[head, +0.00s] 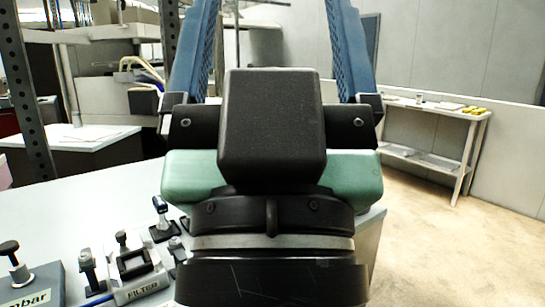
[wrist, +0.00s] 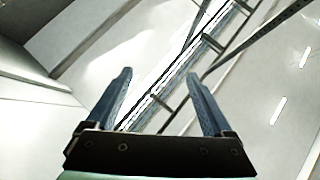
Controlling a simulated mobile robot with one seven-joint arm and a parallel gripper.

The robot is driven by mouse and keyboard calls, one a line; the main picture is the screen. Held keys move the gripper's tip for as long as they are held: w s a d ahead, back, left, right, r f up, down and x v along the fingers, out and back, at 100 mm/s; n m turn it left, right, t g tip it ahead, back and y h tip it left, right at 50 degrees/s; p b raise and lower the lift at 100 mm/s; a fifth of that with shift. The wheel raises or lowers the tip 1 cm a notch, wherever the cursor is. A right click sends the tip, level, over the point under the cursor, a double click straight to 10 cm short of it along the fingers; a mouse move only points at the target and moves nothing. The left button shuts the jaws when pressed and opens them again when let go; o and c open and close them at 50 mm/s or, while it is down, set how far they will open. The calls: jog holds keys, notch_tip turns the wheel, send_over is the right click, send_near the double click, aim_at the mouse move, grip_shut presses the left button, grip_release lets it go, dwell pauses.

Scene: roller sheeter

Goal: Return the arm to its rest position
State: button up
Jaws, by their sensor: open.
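My gripper (head: 268,48) fills the middle of the head view, close to the camera. Its two blue fingers stand wide apart and point up, with nothing between them. The fingertips are cut off at the top of the head view. In the wrist view my gripper (wrist: 160,85) also shows both fingers apart and empty. Beyond them are pale wall or ceiling surfaces and a metal frame. My wrist and gripper body hide the middle of the scene in the head view.
A grey work surface (head: 70,225) at the lower left carries a filter unit (head: 137,270), small levers and a labelled box (head: 30,288). A dark perforated post (head: 25,95) stands at the left. A side table (head: 425,160) stands at the right wall, with open floor (head: 440,245) before it.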

notch_tip(320, 180, up, 16)
jog(key=p, duration=1.4)
jog(key=shift+r, duration=0.2)
